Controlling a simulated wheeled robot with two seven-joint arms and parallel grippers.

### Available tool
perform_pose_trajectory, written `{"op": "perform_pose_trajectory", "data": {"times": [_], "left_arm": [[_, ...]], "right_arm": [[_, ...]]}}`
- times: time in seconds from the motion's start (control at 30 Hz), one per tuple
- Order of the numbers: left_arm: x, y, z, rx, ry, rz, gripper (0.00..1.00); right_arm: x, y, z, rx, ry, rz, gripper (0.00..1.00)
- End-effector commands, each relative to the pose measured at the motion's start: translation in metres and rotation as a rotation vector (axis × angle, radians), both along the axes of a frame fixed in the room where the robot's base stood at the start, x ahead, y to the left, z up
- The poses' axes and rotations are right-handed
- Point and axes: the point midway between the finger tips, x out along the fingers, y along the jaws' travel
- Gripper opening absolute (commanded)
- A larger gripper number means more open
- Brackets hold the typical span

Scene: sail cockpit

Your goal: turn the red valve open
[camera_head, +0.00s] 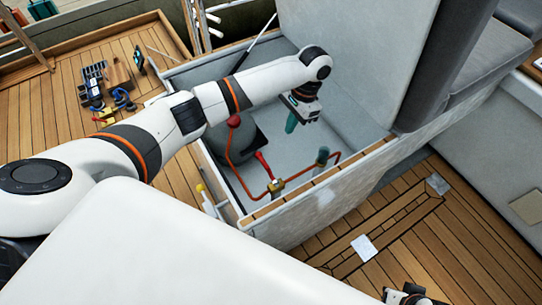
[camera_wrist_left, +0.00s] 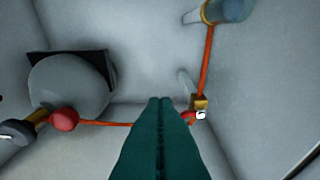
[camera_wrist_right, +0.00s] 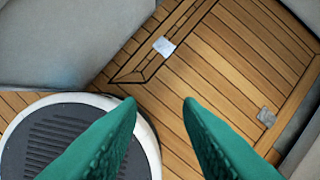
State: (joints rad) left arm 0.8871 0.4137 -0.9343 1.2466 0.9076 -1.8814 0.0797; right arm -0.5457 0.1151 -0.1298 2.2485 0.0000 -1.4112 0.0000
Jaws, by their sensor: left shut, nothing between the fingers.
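The red valve has a red lever handle (camera_head: 263,163) on a brass body (camera_head: 276,187), low in the open cockpit locker on an orange pipe. In the left wrist view the brass body (camera_wrist_left: 199,103) and part of the red handle (camera_wrist_left: 188,117) show just right of my fingertips, partly hidden by them. My left gripper (camera_head: 291,126) is inside the locker opening, shut and empty, fingers pointing down, apart from the valve. My right gripper (camera_wrist_right: 160,98) is open and empty over the cockpit floor, away from the locker.
A grey tank (camera_wrist_left: 75,88) with a red knob (camera_head: 234,121) sits in the locker. The raised lid (camera_head: 350,45) and locker rim (camera_head: 320,180) bound the space. Tools and a blue hose (camera_head: 122,98) lie on the left deck.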

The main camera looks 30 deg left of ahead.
Motion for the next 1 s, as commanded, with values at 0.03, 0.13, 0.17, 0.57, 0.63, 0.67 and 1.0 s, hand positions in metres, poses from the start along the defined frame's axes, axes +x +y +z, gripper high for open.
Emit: {"op": "perform_pose_trajectory", "data": {"times": [0.03,0.13,0.17,0.57,0.63,0.67,1.0], "left_arm": [[0.0,0.0,0.0,0.0,0.0,0.0,0.0],[0.0,0.0,0.0,0.0,0.0,0.0,0.0],[0.0,0.0,0.0,0.0,0.0,0.0,0.0],[-0.006,0.003,-0.026,0.001,0.003,0.0,0.0],[-0.009,0.005,-0.039,0.002,0.003,0.0,0.0],[-0.01,0.006,-0.045,0.002,0.003,0.0,0.0],[-0.03,0.02,-0.096,0.001,-0.001,-0.001,0.0]], "right_arm": [[0.0,0.0,0.001,0.0,0.0,0.0,0.32],[0.0,0.0,0.002,0.0,0.0,0.0,0.32],[0.0,0.0,0.002,0.0,0.0,0.0,0.32],[-0.004,-0.001,0.022,0.001,-0.016,-0.001,0.32],[-0.008,-0.002,0.034,0.002,-0.023,-0.002,0.32],[-0.009,-0.002,0.04,0.002,-0.028,-0.002,0.32],[-0.014,-0.003,0.039,0.001,-0.027,-0.003,0.32]]}}
